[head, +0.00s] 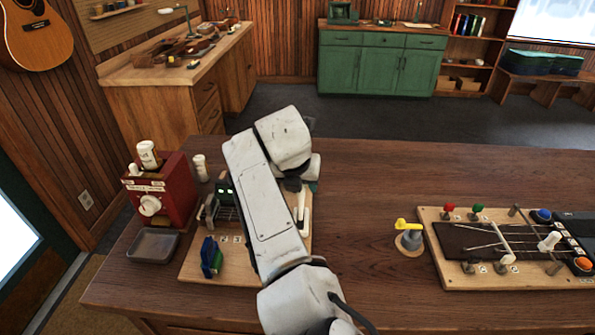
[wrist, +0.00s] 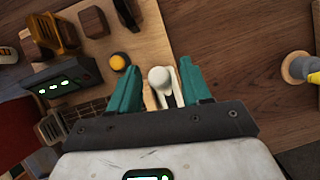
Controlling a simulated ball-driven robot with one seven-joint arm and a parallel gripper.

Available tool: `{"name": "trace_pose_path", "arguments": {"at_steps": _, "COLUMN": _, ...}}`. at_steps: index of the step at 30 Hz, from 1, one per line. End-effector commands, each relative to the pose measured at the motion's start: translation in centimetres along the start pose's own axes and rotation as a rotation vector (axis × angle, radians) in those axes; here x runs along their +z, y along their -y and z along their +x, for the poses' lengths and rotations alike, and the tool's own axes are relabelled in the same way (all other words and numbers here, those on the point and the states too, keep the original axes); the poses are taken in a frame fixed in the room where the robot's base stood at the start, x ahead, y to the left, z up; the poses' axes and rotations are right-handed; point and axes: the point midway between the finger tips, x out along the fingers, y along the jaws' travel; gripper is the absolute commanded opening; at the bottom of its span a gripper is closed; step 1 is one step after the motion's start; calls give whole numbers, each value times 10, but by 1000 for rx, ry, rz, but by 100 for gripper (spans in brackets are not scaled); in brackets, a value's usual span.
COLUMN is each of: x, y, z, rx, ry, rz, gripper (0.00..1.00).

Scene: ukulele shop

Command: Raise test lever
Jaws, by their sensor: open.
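The white lever (wrist: 164,82) with a round knob shows in the wrist view, between the two teal fingers of my open gripper (wrist: 156,90). I see a gap on each side of the knob, and I cannot tell how far the fingers reach down around it. In the head view the white lever (head: 302,207) stands on the right part of a wooden board (head: 192,270), just right of my arm. My arm hides much of that board and most of the gripper; only a bit of teal shows there.
On the board are a dark box with green lights (wrist: 58,88), a yellow button (wrist: 118,62) and blue-green blocks (head: 211,257). A red dispenser (head: 165,187) and grey tray (head: 153,244) stand left. A yellow-handled knob (head: 408,237) and a control board (head: 455,278) stand right, with bare tabletop between.

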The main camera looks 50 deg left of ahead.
Motion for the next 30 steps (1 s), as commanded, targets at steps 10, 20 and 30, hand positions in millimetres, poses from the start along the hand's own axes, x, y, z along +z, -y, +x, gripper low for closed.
{"name": "trace_pose_path", "arguments": {"at_steps": 10, "x": 0, "y": 0, "z": -43, "rx": 2, "ry": 2, "rz": 1, "gripper": 48}}
{"name": "trace_pose_path", "arguments": {"at_steps": 20, "x": 0, "y": 0, "z": -89, "rx": 1, "ry": 1, "rz": 2, "gripper": 48}}
{"name": "trace_pose_path", "arguments": {"at_steps": 30, "x": -1, "y": 0, "z": -100, "rx": -1, "ry": -1, "rz": 1, "gripper": 48}}
